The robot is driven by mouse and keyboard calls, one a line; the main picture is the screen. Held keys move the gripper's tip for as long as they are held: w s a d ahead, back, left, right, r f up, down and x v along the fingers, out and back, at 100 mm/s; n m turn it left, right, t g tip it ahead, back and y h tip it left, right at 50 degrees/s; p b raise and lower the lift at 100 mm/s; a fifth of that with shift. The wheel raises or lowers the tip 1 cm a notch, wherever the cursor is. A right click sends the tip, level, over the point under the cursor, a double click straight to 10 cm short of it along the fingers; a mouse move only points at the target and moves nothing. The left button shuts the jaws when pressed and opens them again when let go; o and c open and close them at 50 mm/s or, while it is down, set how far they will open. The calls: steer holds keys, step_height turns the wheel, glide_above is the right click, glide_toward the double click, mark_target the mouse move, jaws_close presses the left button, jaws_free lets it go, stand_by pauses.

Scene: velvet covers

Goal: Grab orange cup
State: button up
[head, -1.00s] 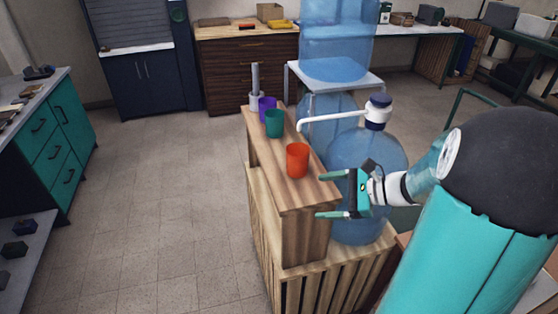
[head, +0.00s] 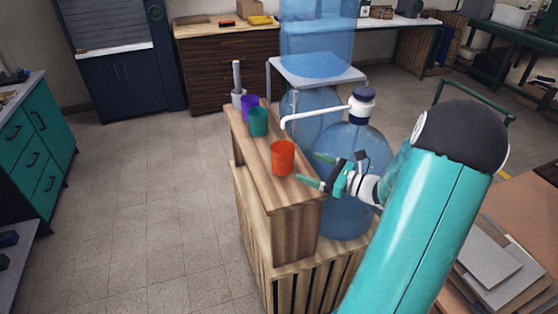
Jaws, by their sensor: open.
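The orange cup (head: 282,158) stands upright on the narrow wooden shelf top (head: 290,198), nearest of the cups in the head view. My gripper (head: 307,170) is open and empty just to the right of the cup. Its two fingers point left toward the cup. One fingertip lies close to the cup's right side, but I cannot tell whether it touches. Part of the shelf's right edge is hidden behind the gripper.
A teal cup (head: 258,121) and a purple cup (head: 250,106) stand farther back on the shelf, with a grey-white dispenser (head: 238,85) behind them. A large blue water bottle (head: 345,210) with a white spout (head: 315,116) stands close on the right. Open floor lies left.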

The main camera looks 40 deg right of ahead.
mark_target(283, 146)
steer(key=x, duration=1)
steer(key=shift+a+r, duration=0.1)
steer(key=shift+a, duration=0.05)
steer(key=shift+c, duration=0.3)
steer(key=c, duration=1.1)
steer(key=shift+r, duration=0.15)
steer(key=shift+r, duration=1.7)
steer(key=v, duration=1.8)
stand_by(0.7)
